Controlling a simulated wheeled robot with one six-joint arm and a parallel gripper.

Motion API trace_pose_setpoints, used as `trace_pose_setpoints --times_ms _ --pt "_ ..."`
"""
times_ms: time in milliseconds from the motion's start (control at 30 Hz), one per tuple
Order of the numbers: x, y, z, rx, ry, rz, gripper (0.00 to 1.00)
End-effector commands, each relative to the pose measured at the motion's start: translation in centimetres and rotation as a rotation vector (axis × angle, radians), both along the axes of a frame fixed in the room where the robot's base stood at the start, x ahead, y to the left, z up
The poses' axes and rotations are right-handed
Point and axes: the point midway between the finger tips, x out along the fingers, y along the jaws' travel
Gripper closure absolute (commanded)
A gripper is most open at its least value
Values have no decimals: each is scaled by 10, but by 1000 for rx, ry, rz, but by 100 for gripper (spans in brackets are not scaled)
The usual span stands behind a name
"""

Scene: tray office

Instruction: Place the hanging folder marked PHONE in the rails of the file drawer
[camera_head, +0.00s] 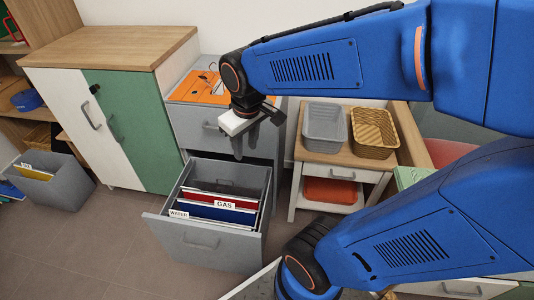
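The file drawer (203,241) is pulled open below the grey cabinet's top. Inside hang a white folder labelled WATER (179,214), a blue folder labelled GAS (222,213) and a red folder (224,199) behind them. I cannot read the word PHONE anywhere. A folder with a yellow tab (27,167) stands in a grey bin (60,187) on the floor at the far left; its label is too small to read. My gripper (245,150) points down above the back of the drawer, apart from the folders. Its dark fingers look parted, with nothing between them.
An orange sheet (206,88) with small items lies on the grey cabinet (198,130). A white and green cupboard (128,125) stands to its left. To the right, a low table (340,157) holds a grey basket (324,128) and a wicker basket (374,134). Floor between bin and drawer is clear.

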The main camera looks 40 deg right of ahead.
Motion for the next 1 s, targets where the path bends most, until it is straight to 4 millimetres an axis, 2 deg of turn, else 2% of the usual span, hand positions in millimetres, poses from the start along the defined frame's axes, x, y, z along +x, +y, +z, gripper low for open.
trace_pose_setpoints --times_ms 100,300,500,667,1000 --pt "-23 -4 13 23 -57 -46 67" --pt "-59 -9 26 61 -140 -117 67" --pt "-81 -10 32 87 -192 -160 67" --pt "-87 -11 33 94 -206 -173 67" --pt "-87 -10 33 94 -206 -173 67"
